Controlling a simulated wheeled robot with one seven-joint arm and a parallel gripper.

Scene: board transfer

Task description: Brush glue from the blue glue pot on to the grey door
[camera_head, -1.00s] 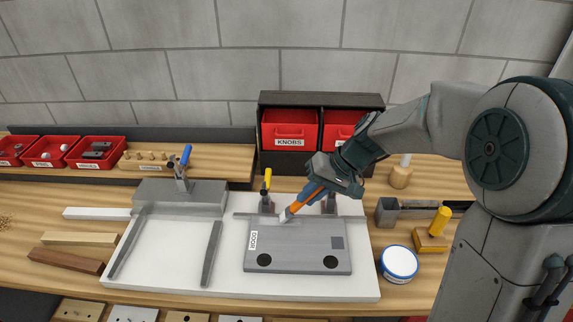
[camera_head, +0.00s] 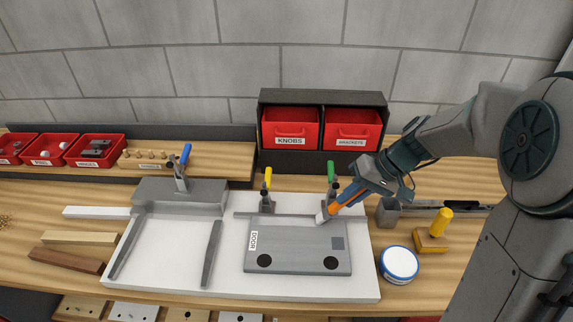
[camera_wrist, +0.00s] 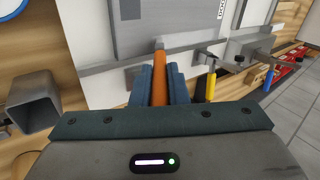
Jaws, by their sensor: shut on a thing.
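The grey door (camera_head: 300,256) lies flat on the white board, with a "DOOR" label, two dark round holes and a dark square on it. My gripper (camera_head: 360,193) is shut on an orange-handled brush (camera_head: 343,204). The brush is tilted, its pale tip at the door's back edge near the right side; I cannot tell whether it touches. In the wrist view the brush (camera_wrist: 159,80) runs between the blue fingers towards the door (camera_wrist: 180,20). The blue glue pot (camera_head: 399,263), with a white top, stands right of the board. Glue on the door cannot be made out.
A yellow-handled clamp (camera_head: 267,195) and a green-handled clamp (camera_head: 332,178) stand behind the door. A grey square tube (camera_head: 388,213) and a yellow-handled block (camera_head: 432,242) stand to the right. Red bins (camera_head: 290,128) are at the back. The white board (camera_head: 180,265) is partly bare.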

